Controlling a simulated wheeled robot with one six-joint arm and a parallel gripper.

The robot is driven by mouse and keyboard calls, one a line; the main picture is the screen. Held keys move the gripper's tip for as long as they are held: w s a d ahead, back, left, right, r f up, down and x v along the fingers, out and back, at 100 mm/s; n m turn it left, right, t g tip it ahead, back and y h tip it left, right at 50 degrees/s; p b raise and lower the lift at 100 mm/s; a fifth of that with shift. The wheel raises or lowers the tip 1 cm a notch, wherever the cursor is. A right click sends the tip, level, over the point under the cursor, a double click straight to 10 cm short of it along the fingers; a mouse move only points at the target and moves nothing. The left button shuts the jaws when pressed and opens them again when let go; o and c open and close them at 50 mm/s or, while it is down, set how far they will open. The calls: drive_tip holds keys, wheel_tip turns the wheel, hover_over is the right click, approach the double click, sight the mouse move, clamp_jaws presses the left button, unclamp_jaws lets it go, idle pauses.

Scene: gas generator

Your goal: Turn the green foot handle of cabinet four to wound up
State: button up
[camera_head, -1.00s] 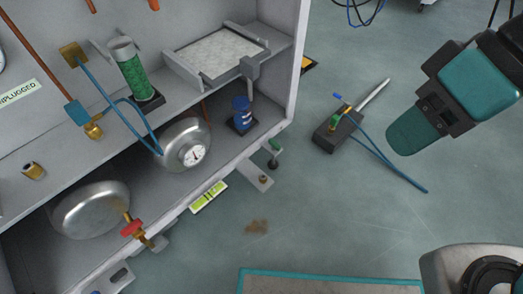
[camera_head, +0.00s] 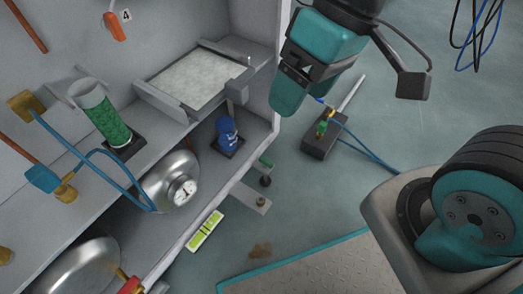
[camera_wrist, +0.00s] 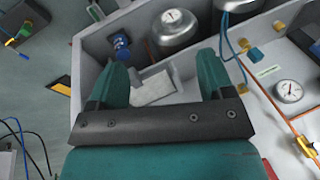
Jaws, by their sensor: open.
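The small green foot handle (camera_head: 266,163) sits low at the outer front corner of the grey cabinet (camera_head: 262,138), above a dark round foot. In the wrist view a small green part (camera_wrist: 95,12) at the top edge appears to be the same handle. A tag with the number 4 (camera_head: 126,16) hangs on the cabinet's back wall. My gripper (camera_head: 288,100) is high beside the cabinet's open right end, apart from the handle. In the wrist view my gripper (camera_wrist: 163,78) has its two teal fingers spread with nothing between them.
The cabinet shelves hold a green-filled cylinder (camera_head: 108,122), a white tray (camera_head: 195,80), a blue jar (camera_head: 227,133) and a gauge tank (camera_head: 172,183). A spirit level (camera_head: 205,230) lies near the base. A dark box with blue hoses (camera_head: 322,140) stands on the floor to the right.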

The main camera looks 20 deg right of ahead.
drive_tip(key=w+d+f+m+h+b, duration=0.2)
drive_tip(key=w+f+m+b, duration=0.4)
drive_tip(key=w+f, duration=0.75)
drive_tip(key=m+h+b, duration=0.2)
drive_tip(key=m, duration=0.9)
hover_over(266, 161)
wheel_tip(266, 161, down, 22)
wheel_tip(266, 161, down, 18)
drive_tip(key=b, duration=0.9)
drive_tip(key=shift+w+b, duration=0.1)
drive_tip(key=shift+b, duration=0.25)
drive_tip(key=c, duration=0.6)
drive_tip(key=shift+c, duration=0.2)
drive_tip(key=shift+r+p, duration=0.1)
drive_tip(key=shift+p, duration=0.2)
